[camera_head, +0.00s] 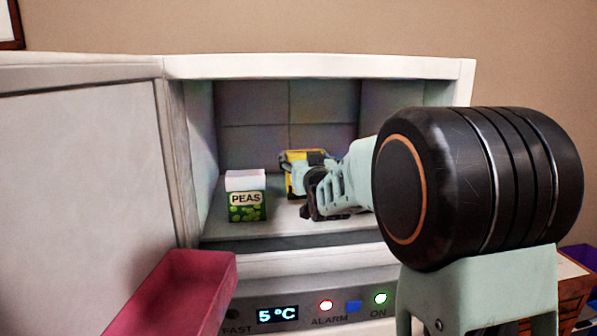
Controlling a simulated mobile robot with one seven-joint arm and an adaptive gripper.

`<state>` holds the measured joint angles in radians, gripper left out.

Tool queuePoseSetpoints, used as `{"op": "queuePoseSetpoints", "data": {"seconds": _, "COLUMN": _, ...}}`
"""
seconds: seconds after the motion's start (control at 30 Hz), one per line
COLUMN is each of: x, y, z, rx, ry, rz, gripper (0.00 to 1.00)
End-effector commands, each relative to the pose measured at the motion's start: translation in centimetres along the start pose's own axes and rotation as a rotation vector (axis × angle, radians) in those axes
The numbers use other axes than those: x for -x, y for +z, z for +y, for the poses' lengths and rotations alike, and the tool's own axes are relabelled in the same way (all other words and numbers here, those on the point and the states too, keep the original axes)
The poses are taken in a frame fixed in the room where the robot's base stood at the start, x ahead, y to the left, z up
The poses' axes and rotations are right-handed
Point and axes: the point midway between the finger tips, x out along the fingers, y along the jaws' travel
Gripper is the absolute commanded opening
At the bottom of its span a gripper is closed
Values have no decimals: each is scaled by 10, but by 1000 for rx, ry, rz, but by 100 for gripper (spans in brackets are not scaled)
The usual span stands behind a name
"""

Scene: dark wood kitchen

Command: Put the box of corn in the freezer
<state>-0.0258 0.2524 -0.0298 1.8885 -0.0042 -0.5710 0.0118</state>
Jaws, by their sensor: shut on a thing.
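The freezer (319,67) is a white cabinet with an open front and a control panel below. A yellow box (292,178), likely the corn, is inside it, towards the back middle. My gripper (306,190) reaches in from the right and is shut on the yellow box. The gripper and wrist hide much of the box, and its label cannot be read. I cannot tell whether the box touches the freezer floor.
A green and white box of peas (246,199) stands upright at the freezer's left, apart from my gripper. The open white door (85,190) with a red handle (185,290) fills the left side. The freezer's side walls and top edge surround my arm.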

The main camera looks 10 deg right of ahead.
Motion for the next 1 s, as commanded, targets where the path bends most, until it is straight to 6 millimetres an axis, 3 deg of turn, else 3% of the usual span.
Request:
{"op": "queuePoseSetpoints", "data": {"seconds": 0.13, "x": 0, "y": 9, "z": 0, "rx": 0, "ry": 0, "rz": 1, "gripper": 31}}
{"op": "queuePoseSetpoints", "data": {"seconds": 0.3, "x": 3, "y": 37, "z": 0, "rx": 0, "ry": 0, "rz": 1, "gripper": 31}}
{"op": "queuePoseSetpoints", "data": {"seconds": 0.7, "x": 3, "y": 40, "z": 0, "rx": 0, "ry": 0, "rz": 4, "gripper": 31}}
{"op": "queuePoseSetpoints", "data": {"seconds": 0.73, "x": 3, "y": 41, "z": 0, "rx": 0, "ry": 0, "rz": -1, "gripper": 70}}
{"op": "queuePoseSetpoints", "data": {"seconds": 0.87, "x": 3, "y": 41, "z": 0, "rx": 0, "ry": 0, "rz": -1, "gripper": 85}}
{"op": "queuePoseSetpoints", "data": {"seconds": 1.0, "x": 3, "y": 41, "z": 0, "rx": 0, "ry": 0, "rz": -1, "gripper": 86}}
